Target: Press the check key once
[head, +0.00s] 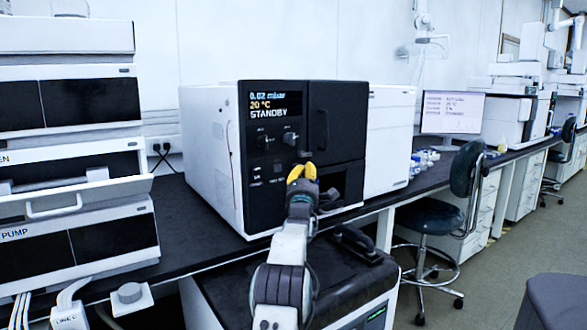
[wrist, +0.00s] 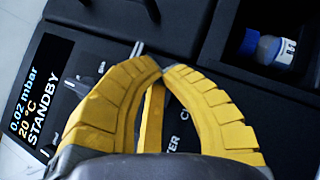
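The instrument (head: 215,150) is a white box with a black front panel. Its screen (head: 275,104) reads 0.02 mbar, 20 °C, STANDBY; the screen also shows in the wrist view (wrist: 40,90). Small controls and labels sit below the screen, too small to read in the head view. I cannot tell which is the check key. My gripper (head: 302,166) has yellow fingers in front of the lower panel. In the wrist view the fingertips (wrist: 161,69) meet, with nothing seen between them. The fingers hide part of the panel; a label ending in "TER" shows between and beside them.
A dark door with a handle (head: 324,130) is right of the controls. An open recess holds a blue-capped bottle (wrist: 265,47). Stacked modules (head: 70,170) stand at left, a monitor (head: 452,113) at right. A stool (head: 440,215) stands on the floor.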

